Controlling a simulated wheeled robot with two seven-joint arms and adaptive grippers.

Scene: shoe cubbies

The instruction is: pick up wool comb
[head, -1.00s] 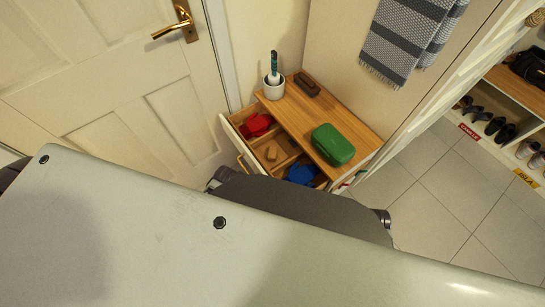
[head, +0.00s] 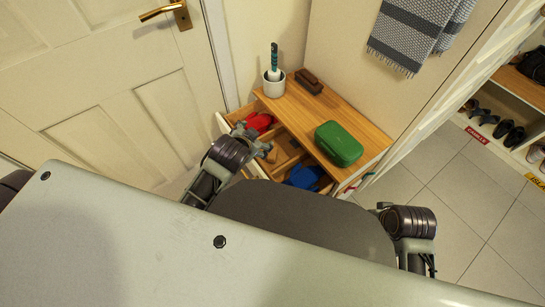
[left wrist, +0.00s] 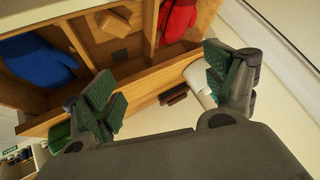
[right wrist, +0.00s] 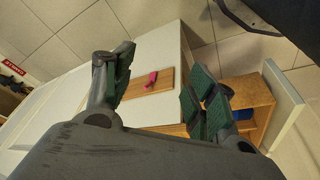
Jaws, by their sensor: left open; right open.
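No thing is plainly a wool comb; the small wooden piece (head: 271,154) in the open drawer's middle compartment may be it. In the left wrist view this wooden piece (left wrist: 110,24) lies between a blue mitten (left wrist: 38,58) and a red mitten (left wrist: 178,18). My left gripper (head: 256,145) is open and empty over the drawer, near the red mitten (head: 260,121). Its spread fingers (left wrist: 163,86) show in the left wrist view.
The wooden cabinet top (head: 305,110) holds a green case (head: 339,143), a dark brown brush (head: 309,81) and a white pot (head: 273,87) with a teal-handled brush. A door (head: 110,90) is at left. A shoe shelf (head: 518,90) stands right, beyond clear tiled floor (head: 440,180).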

